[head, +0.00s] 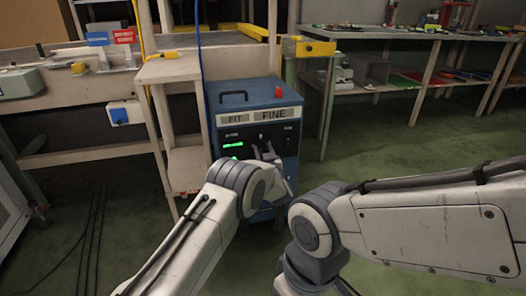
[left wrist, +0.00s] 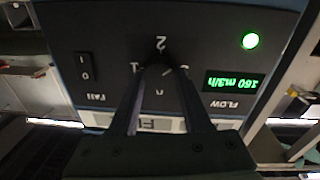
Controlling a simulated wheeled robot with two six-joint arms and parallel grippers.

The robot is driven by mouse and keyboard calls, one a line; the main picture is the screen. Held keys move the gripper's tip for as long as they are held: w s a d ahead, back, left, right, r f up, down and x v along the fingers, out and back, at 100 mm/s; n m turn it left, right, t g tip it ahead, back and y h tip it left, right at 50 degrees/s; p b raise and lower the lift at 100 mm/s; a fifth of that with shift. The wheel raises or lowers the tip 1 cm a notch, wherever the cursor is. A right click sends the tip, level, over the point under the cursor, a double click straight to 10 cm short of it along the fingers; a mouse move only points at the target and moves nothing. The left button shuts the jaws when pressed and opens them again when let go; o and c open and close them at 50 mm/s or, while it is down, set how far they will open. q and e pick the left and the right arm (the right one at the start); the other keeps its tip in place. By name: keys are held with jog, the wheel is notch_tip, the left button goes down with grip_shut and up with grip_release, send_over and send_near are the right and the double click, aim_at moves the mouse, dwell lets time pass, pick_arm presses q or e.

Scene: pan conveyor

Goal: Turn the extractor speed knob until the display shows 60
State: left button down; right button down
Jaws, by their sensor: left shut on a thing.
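The extractor (head: 228,100) is a blue box with a dark front panel, standing on the floor in the middle of the head view. My left gripper (head: 265,152) is at its panel. In the left wrist view, which shows the panel upside down, the left gripper (left wrist: 157,74) is shut on the speed knob (left wrist: 160,80), its fingers on either side and hiding much of it. Marks 1 and 2 show around the knob. The green display (left wrist: 232,82), above the word FLOW, appears to read 160 m3/h. My right gripper is out of view.
A green lamp (left wrist: 250,41) is lit and a black rocker switch (left wrist: 86,66) sits on the panel. A workbench (head: 75,94) stands at the left and a shelf table (head: 390,36) at the right. The green floor (head: 385,135) at right is clear.

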pick_arm(q)
jog(key=n+b, duration=0.1)
jog(key=n, duration=0.3)
jog(key=shift+f+n, duration=0.15)
jog(key=shift+n, duration=0.25)
jog(key=n+b, duration=0.1)
jog(key=n, duration=0.3)
jog(key=shift+f+n+y+b, duration=0.1)
jog(key=shift+n+y+b, duration=0.2)
jog(key=shift+n+b, duration=0.1)
jog(key=n+b, duration=0.2)
jog(key=n, duration=0.2)
jog(key=shift+f+n, duration=0.1)
jog(key=shift+n, duration=0.3)
jog(key=n+b, duration=0.2)
jog(key=n, duration=0.1)
jog(key=shift+n+y, duration=0.4)
jog(key=n+b, duration=0.2)
jog(key=n, duration=0.1)
jog(key=shift+d+f+n+b, duration=0.1)
jog(key=shift+n+b, duration=0.3)
jog(key=n+b, duration=0.2)
jog(key=shift+n+g, duration=0.3)
jog(key=shift+n, duration=0.1)
jog(key=n+b, duration=0.3)
jog(key=shift+n+b, duration=0.3)
jog(key=shift+n, duration=0.1)
jog(key=shift+n+y+b, duration=0.3)
jog(key=shift+n+b, duration=0.25)
jog(key=shift+n, duration=0.15)
